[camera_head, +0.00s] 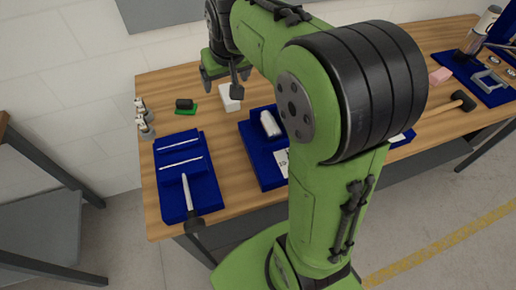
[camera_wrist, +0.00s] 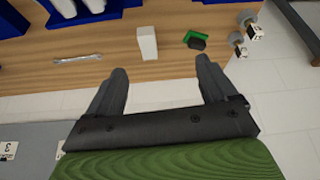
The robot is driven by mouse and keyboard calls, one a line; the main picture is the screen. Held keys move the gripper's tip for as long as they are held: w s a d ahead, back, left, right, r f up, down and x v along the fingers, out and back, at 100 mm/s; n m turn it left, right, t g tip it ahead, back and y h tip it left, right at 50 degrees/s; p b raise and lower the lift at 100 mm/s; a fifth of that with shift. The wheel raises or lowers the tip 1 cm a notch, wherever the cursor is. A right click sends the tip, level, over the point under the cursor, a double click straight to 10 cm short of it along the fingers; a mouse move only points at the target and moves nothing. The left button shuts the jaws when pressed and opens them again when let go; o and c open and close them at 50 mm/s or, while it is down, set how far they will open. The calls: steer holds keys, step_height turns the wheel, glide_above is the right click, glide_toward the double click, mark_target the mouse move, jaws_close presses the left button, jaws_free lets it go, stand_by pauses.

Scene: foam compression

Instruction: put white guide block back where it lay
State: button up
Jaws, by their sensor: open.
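The white guide block (camera_head: 231,98) stands on the wooden table near its back edge, in the camera_head view. It also shows in the wrist view (camera_wrist: 147,42), ahead of and between the lines of the two fingers. My gripper (camera_wrist: 161,72) is open with nothing between its fingers. In the camera_head view my gripper (camera_head: 222,86) hangs at the back of the table, close to the block, with one finger overlapping the block's top in the picture. The wrist view shows the block apart from both fingertips.
A black piece on a green base (camera_head: 185,105) sits left of the block, with small fittings (camera_head: 143,118) farther left. Blue trays (camera_head: 205,190) hold tools and a white part (camera_head: 269,124). A wrench (camera_wrist: 78,58) lies nearby. A mallet (camera_head: 450,104) and pink block (camera_head: 440,76) lie right.

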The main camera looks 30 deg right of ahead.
steer(key=s+a, duration=0.2)
steer(key=s, duration=1)
steer(key=s+a+n, duration=0.1)
steer(key=s+a, duration=0.1)
steer(key=s, duration=0.9)
steer(key=shift+s+a+f+t+y, duration=0.3)
steer(key=shift+s, duration=0.1)
